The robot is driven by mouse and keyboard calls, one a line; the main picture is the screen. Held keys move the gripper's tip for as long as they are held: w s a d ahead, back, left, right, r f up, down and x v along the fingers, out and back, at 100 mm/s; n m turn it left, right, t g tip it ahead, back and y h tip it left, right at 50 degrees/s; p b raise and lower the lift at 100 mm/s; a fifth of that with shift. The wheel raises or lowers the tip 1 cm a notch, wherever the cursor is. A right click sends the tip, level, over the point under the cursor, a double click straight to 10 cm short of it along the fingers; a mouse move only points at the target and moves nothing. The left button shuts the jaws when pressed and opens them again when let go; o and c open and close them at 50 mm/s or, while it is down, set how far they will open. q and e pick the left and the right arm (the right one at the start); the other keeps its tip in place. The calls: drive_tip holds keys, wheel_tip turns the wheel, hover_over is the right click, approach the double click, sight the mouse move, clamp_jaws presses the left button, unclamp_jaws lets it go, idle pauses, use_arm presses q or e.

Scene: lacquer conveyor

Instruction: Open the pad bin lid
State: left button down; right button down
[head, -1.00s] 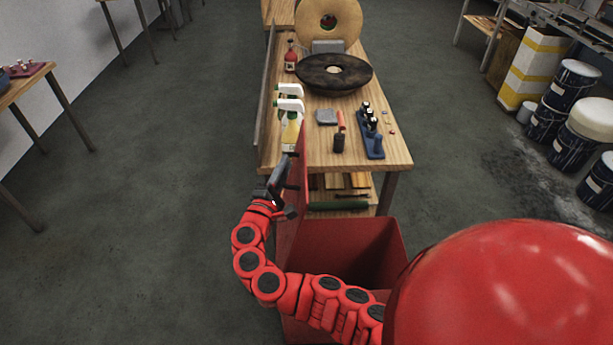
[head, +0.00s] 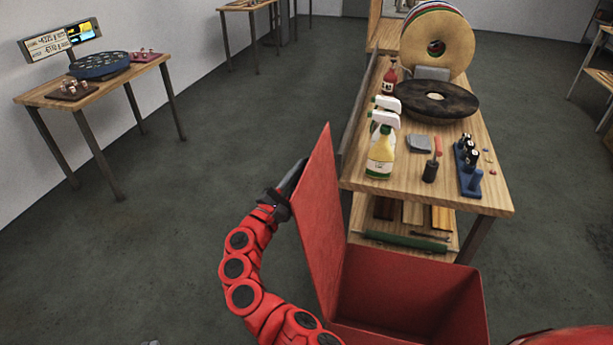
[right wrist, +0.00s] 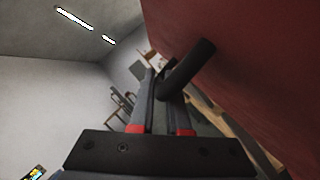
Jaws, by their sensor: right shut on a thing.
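The pad bin (head: 415,290) is a red open-topped box at the front of the workbench. Its red lid (head: 322,215) stands up, roughly upright, along the bin's left side, and the bin's inside shows. My right gripper (head: 284,198) is at the lid's outer left side. In the right wrist view, the fingers (right wrist: 168,92) are shut on the lid's black bar handle (right wrist: 188,68), which sticks out from the red lid (right wrist: 250,45).
The wooden workbench (head: 490,195) behind the bin holds spray bottles (head: 381,155), a dark round pad (head: 437,100) and small tools. A side table (head: 130,82) with a scale stands at the left. The floor left of the lid is clear.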

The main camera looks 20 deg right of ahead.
drive_tip(key=shift+w+a+f+t+y, duration=0.1)
drive_tip(key=shift+w+a+t+y, duration=0.15)
drive_tip(key=shift+a, duration=0.3)
drive_tip(key=c, duration=1.1)
unclamp_jaws()
drive_tip(key=shift+a, duration=0.1)
drive_tip(key=shift+o, duration=1.1)
drive_tip(key=shift+w+a+f, duration=0.15)
drive_tip(key=shift+w+a, duration=0.1)
drive_tip(key=shift+a, duration=0.05)
drive_tip(key=shift+s+d, duration=0.15)
drive_tip(key=shift+d, duration=0.2)
